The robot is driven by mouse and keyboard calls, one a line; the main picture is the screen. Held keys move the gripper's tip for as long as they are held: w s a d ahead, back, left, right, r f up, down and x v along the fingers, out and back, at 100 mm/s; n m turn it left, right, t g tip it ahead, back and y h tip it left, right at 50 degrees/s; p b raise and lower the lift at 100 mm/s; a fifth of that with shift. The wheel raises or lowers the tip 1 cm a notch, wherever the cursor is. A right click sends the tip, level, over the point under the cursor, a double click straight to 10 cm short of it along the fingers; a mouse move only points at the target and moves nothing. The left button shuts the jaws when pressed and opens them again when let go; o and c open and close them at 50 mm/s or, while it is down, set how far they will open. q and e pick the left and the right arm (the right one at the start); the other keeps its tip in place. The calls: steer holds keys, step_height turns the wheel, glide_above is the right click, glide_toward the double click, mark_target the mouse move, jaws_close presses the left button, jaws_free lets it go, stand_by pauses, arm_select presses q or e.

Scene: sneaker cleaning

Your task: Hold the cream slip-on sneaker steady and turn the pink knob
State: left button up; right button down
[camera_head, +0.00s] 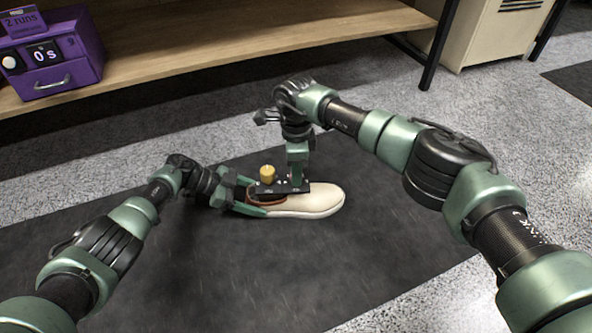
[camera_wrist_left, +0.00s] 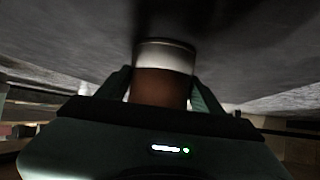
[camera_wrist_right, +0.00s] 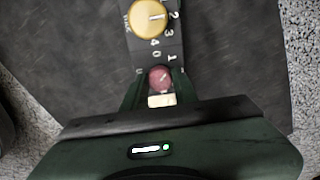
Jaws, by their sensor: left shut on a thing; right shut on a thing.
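The cream slip-on sneaker (camera_head: 318,202) lies on the dark mat, toe to the right. My left gripper (camera_head: 254,203) is shut on its heel; the left wrist view shows the brown heel (camera_wrist_left: 160,88) with its white sole between the fingers. A black dial panel (camera_head: 292,188) sits above the shoe's opening, with a yellow knob (camera_head: 267,172) at its left. In the right wrist view, my right gripper (camera_wrist_right: 157,84) is shut on the small pink knob (camera_wrist_right: 160,77), pointing down onto the panel. The gripper hides this knob in the head view. The yellow knob (camera_wrist_right: 151,18) has numbers around it.
The dark mat (camera_head: 150,260) is clear around the shoe. A wooden shelf (camera_head: 190,45) runs along the back, with a black leg (camera_head: 437,50). On it stands a purple box (camera_head: 68,72) with a "0 s" display and a "2 runs" sign. A beige cabinet (camera_head: 497,35) stands at back right.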

stand_by(0.4)
steer(key=c, duration=1.1)
jaws_free()
step_height(320, 180, up, 12)
steer(key=shift+r, duration=0.1)
arm_select(q)
steer(key=o, duration=1.8)
steer(key=shift+c, duration=0.2)
steer(key=shift+a, duration=0.1)
steer(key=v, duration=1.1)
steer(key=shift+a+r, duration=0.3)
